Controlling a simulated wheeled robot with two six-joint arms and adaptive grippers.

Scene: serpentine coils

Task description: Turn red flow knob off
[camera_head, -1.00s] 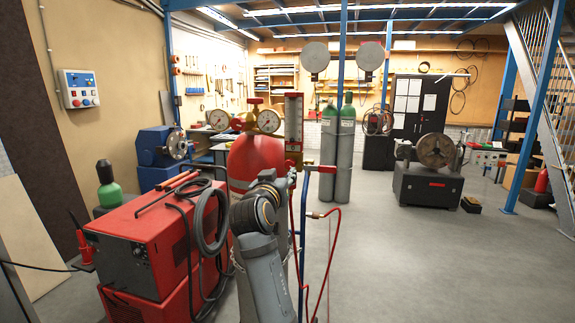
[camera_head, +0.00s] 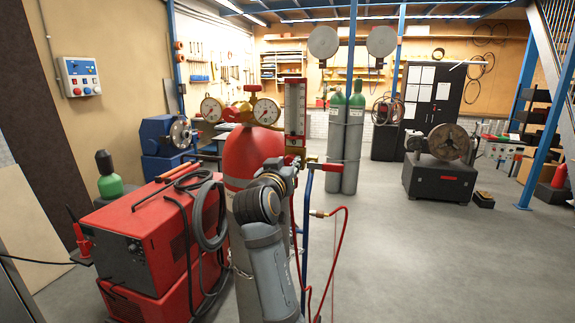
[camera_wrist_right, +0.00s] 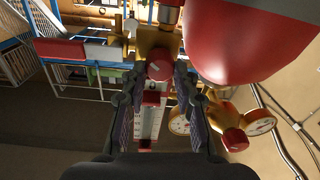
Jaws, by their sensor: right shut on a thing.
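The flow meter (camera_head: 295,108) is an upright scaled tube in a red frame, mounted beside the brass regulator with two round gauges (camera_head: 266,111). My right gripper (camera_wrist_right: 159,72) is at the foot of this meter. In the right wrist view its two fingers close in from both sides on the small red flow knob (camera_wrist_right: 158,70), with brass fittings just beyond. In the head view my wrist hides most of the knob and the fingers. The red-topped gas cylinder (camera_head: 248,152) stands close behind my right arm. My left gripper is not in view.
A red welding machine (camera_head: 150,236) with coiled black cables stands to the left of my arm. A red hose (camera_head: 340,240) hangs to the right of the blue trolley post. Two grey gas cylinders (camera_head: 345,150) stand further back. The floor at the right is open.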

